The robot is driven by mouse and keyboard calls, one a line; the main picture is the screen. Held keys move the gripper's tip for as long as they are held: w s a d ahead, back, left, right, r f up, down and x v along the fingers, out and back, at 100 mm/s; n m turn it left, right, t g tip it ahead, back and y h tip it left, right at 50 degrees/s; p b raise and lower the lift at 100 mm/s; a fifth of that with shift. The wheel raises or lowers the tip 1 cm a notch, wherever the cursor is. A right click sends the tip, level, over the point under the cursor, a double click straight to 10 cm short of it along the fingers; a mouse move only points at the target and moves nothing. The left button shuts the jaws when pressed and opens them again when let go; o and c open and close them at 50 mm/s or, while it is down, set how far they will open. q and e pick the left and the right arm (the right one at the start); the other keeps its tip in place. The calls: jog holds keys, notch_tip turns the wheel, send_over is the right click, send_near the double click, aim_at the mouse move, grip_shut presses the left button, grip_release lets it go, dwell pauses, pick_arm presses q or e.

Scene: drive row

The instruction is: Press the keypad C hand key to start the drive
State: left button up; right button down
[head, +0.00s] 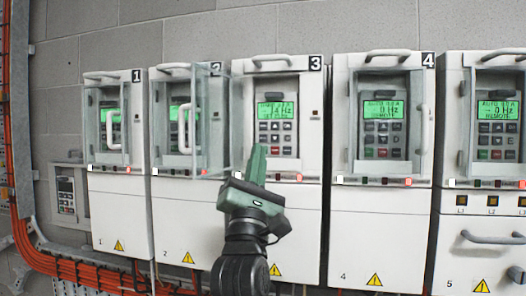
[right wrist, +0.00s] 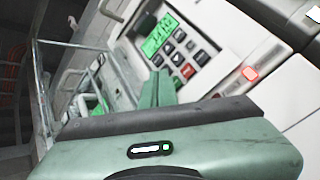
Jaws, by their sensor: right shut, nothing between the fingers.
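The drive labelled 3 (head: 307,200) has a keypad (head: 284,138) with a lit green display (head: 276,110). No letter C is readable on any keypad, and I cannot read the key labels. My right gripper (head: 257,152) is shut and empty, its fingertips in front of the lower left of this keypad, covering some keys. In the right wrist view, the shut fingertips (right wrist: 160,90) are just below the keypad's display (right wrist: 160,35), left of a red key (right wrist: 188,70). I cannot tell whether they touch a key. My left gripper is out of view.
A clear cover (head: 210,120) stands swung out just left of drive 3's keypad, close to my right gripper. Drive 4 (head: 376,220) has a clear cover with a handle (head: 423,128). A red lamp (head: 299,178) glows below drive 3's keypad. A small keypad unit (head: 66,195) is at far left.

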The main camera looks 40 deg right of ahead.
jog(key=s+a, duration=0.3)
jog(key=shift+s+a, duration=0.1)
jog(key=shift+a, duration=0.25)
dwell(1.4)
